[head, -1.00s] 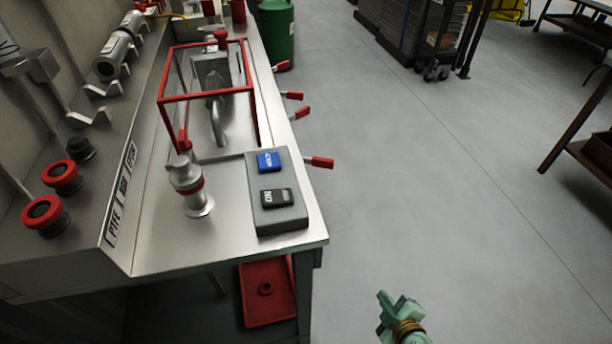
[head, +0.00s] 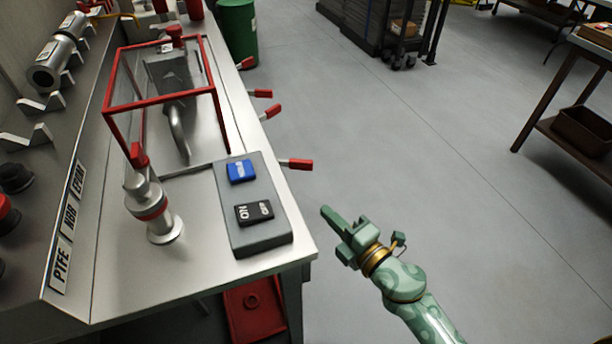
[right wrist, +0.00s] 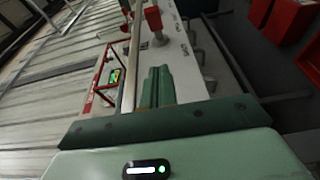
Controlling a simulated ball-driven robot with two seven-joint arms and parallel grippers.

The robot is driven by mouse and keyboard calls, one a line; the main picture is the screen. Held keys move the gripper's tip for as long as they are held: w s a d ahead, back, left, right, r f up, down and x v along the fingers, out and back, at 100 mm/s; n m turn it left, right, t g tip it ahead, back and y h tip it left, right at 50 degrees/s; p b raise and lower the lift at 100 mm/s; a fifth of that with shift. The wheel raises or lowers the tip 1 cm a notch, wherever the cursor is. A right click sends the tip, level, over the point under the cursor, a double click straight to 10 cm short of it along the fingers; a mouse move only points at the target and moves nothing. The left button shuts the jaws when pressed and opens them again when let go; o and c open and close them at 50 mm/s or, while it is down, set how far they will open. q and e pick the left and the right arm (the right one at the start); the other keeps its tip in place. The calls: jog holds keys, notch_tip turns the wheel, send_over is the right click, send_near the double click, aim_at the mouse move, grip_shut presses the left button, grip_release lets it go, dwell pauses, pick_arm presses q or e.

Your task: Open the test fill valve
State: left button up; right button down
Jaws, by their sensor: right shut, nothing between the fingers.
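Several valve levers with red grips stick out from the right edge of the steel bench in the head view. The nearest lever (head: 298,164) is beside the switch box, and others (head: 273,110) sit farther back. I cannot tell which one is the test fill valve. My right gripper (head: 328,214) is green, shut and empty, over the floor right of the bench corner. It is apart from the nearest lever, nearer to me and slightly right. Its closed fingers (right wrist: 156,87) also show in the right wrist view. My left gripper is not in view.
The bench (head: 195,260) carries a grey switch box (head: 262,238), a metal fitting (head: 160,228) and a red-framed clear guard (head: 160,102). A green bin (head: 238,35) stands beyond. A table (head: 535,125) is at the right; the floor between is clear.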

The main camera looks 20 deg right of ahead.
send_near(296, 167)
jog(key=w+a, duration=0.1)
jog(key=a, duration=0.3)
jog(key=w, duration=0.1)
jog(key=w+d, duration=0.1)
jog(key=w+b, duration=0.1)
jog(key=shift+w+d+f, duration=0.1)
jog(key=shift+w+d, duration=0.2)
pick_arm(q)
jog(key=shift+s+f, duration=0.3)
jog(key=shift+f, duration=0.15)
pick_arm(e)
jog(key=shift+w+d, duration=0.25)
jog(key=shift+w, duration=0.2)
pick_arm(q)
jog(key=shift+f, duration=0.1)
